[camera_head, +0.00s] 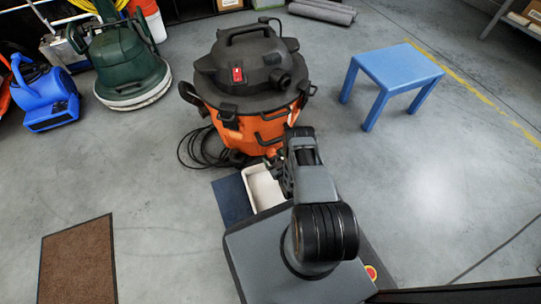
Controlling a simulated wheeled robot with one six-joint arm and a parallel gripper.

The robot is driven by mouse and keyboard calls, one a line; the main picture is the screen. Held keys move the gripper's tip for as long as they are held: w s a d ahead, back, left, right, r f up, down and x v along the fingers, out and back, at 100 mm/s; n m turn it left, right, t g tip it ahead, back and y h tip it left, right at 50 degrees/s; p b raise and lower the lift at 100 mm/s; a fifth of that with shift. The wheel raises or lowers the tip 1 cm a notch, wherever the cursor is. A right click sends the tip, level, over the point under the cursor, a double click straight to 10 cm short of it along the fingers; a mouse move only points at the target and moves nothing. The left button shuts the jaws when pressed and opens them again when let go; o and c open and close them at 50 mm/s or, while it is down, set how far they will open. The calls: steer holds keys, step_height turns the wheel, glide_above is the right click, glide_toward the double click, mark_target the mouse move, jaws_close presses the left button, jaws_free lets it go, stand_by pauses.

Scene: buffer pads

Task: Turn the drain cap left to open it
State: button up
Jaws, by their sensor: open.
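The orange wet vacuum (235,132) with a black top and a red switch stands upright on the floor in the upper middle. Its drain cap cannot be made out; the lower front of the drum is partly behind my arm. My gripper (274,168) is small and dark, partly hidden by my arm links, near the lower front of the drum. It is open, with nothing seen in it. I cannot tell whether it touches the vacuum.
A white tray (256,199) lies on a dark blue mat (231,202) in front of the vacuum. A black cable (191,150) coils at left. A blue stool (398,68) stands right, a green floor machine (128,62) and blue blower (45,95) left. A brown mat (78,262) lies lower left.

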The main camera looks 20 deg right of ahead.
steer(key=shift+w+d, duration=0.15)
steer(key=shift+w, duration=0.15)
steer(key=shift+c, duration=0.2)
steer(key=shift+a, duration=0.2)
steer(key=shift+c, duration=0.8)
steer(key=c, duration=0.7)
steer(key=shift+c, duration=0.2)
